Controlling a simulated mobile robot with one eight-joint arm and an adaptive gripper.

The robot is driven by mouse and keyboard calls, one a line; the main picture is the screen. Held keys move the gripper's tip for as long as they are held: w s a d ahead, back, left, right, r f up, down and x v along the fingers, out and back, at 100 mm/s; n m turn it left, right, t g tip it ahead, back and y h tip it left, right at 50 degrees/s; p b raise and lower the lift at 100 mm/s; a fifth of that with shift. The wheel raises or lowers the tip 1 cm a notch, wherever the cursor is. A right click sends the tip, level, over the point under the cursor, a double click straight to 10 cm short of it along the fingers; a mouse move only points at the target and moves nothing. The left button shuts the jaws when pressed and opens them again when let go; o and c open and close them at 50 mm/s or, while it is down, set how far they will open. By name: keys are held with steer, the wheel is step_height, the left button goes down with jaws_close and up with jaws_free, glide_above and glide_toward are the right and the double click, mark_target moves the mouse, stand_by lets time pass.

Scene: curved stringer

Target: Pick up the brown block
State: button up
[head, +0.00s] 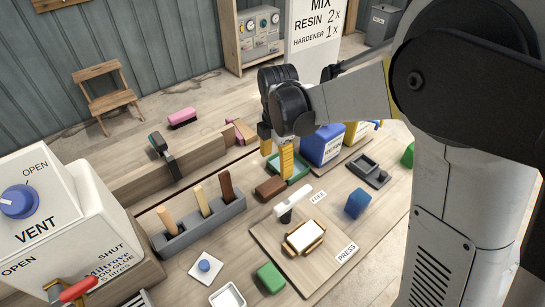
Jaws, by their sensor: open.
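A brown block (270,188) lies on the wooden bench in the middle of the head view, right of a grey slotted rack. My gripper (277,160) is above and a little behind it in the picture, with its yellow fingertips pointing down. The gripper is open and I see nothing between its fingers. It looks apart from the block, but its exact height is hard to judge. The near fingertip partly covers a green tray (299,171) behind the block.
The grey rack (205,229) holds several upright wooden pieces left of the block. A white-handled tool (293,203) and a wooden press board (325,255) are close in front. A blue container (322,146) stands behind right. A blue block (357,203) lies right.

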mark_target(271, 185)
steer(key=shift+w+a+f+n, duration=0.15)
steer(key=shift+f+n, duration=0.15)
steer(key=shift+f, duration=0.15)
steer(key=shift+w+a+f+n, duration=0.1)
steer(key=shift+w+f+n, duration=0.05)
steer(key=shift+f+n, duration=0.2)
step_height(271, 185, down, 6)
steer(key=shift+s+a+r+b, duration=0.1)
steer(key=shift+a+r+b, duration=0.1)
steer(key=shift+b, duration=0.95)
steer(key=f+b, duration=0.1)
steer(key=f, duration=0.2)
steer(key=f+b, duration=0.1)
steer(key=f, duration=0.1)
steer(key=shift+a+b, duration=0.25)
steer(key=shift+b, duration=0.05)
steer(key=shift+s+r, duration=0.1)
steer(key=shift+r, duration=0.05)
steer(key=c, duration=1.3)
